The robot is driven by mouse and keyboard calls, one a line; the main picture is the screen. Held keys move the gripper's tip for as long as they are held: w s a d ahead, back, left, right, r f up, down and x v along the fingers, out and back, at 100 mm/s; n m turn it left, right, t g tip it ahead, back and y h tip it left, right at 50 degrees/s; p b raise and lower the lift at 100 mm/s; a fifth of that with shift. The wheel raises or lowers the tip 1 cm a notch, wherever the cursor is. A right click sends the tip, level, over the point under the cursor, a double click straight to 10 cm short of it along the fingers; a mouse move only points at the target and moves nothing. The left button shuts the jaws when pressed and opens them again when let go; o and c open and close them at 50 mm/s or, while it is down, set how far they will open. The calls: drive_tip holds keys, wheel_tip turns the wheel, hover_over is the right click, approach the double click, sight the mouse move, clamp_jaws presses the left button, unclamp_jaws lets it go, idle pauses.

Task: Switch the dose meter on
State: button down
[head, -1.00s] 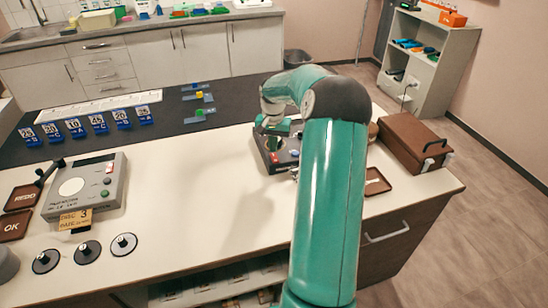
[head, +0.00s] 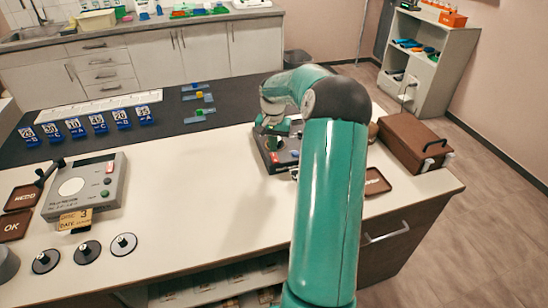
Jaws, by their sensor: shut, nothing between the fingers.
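A dark box with a light-edged control panel (head: 267,158) stands on the white worktop in front of my arm. It may be the dose meter; its label cannot be read. My gripper (head: 284,146) is over this panel, shut and empty, its fingers pointing down. The arm and gripper hide much of the panel, so I cannot tell whether the fingertips touch a control. A grey instrument (head: 98,188) with a round pale disc, red and green buttons and a small display sits at the left, far from the gripper.
A brown case (head: 414,143) stands right of the arm, with a small brown tray (head: 376,183) before it. Several blue number markers (head: 74,128) stand at the back left. Round knobbed discs (head: 124,244) lie front left. The worktop's middle is clear.

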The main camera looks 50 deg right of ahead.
sight(273, 155)
drive_tip(key=shift+f, duration=1)
idle(1.1)
drive_tip(key=shift+r, duration=3.5)
